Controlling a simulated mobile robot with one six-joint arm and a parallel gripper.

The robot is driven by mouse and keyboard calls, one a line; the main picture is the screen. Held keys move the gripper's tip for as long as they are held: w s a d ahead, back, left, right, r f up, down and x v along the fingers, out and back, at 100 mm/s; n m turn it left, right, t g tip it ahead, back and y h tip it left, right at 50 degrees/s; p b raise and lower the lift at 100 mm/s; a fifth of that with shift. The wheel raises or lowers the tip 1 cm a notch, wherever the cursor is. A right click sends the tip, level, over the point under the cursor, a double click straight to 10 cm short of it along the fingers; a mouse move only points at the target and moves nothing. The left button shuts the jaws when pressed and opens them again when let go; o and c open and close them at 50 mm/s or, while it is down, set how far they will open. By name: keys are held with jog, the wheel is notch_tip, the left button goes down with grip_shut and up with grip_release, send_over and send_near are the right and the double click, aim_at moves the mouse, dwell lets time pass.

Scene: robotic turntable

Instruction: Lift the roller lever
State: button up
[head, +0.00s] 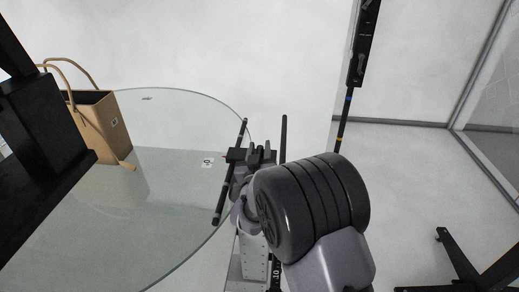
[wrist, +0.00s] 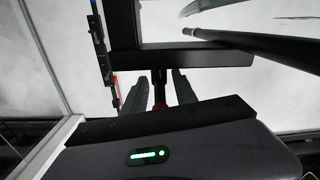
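My gripper (head: 258,153) is beside the right edge of the glass turntable in the head view. In the wrist view its two dark fingers (wrist: 160,85) stand apart with a gap between them. A narrow dark stem with red on it (wrist: 158,88) shows in that gap, with space on both sides. It joins a dark crossbar (wrist: 200,57) beyond the fingers. I take the crossbar and stem to be part of the roller lever, but cannot be sure. In the head view a thin dark bar (head: 228,182) slants past the gripper's left side. Contact between fingers and stem cannot be told.
The round glass turntable top (head: 180,225) fills the left of the head view. A tan bag with handles (head: 98,132) stands on it. A tall black pole (head: 360,60) rises behind my arm, and black stand legs (head: 465,265) are at lower right. The floor between is clear.

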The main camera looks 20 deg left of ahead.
grip_shut()
